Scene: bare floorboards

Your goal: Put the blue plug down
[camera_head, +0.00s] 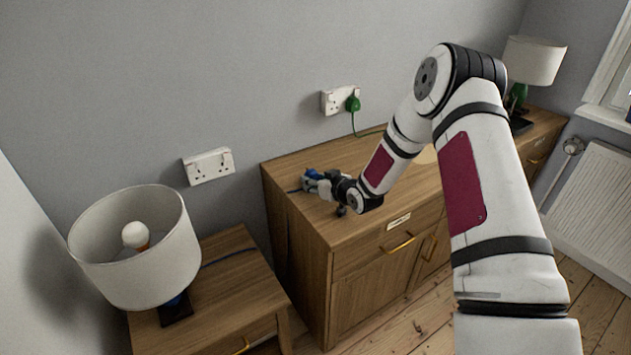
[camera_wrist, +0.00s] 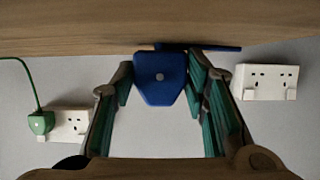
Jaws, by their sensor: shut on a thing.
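The blue plug (camera_wrist: 160,82) sits between the two fingers of my gripper (camera_wrist: 160,70) in the wrist view, and the fingers are shut on it. In the head view my gripper (camera_head: 318,182) is low over the left end of the wooden cabinet top (camera_head: 300,168), with a bit of the blue plug (camera_head: 311,173) showing at its tip. In the wrist view the plug's edge meets the wood. I cannot tell whether it touches the top or hangs just above. A blue cord leads off the cabinet's left edge.
A double socket (camera_head: 208,166) on the wall is empty. Another socket (camera_head: 331,102) holds a green plug (camera_head: 353,103) with its cord. A lamp (camera_head: 140,245) stands on the lower nightstand (camera_head: 235,290). A green-based lamp (camera_head: 533,62) stands at the cabinet's right end.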

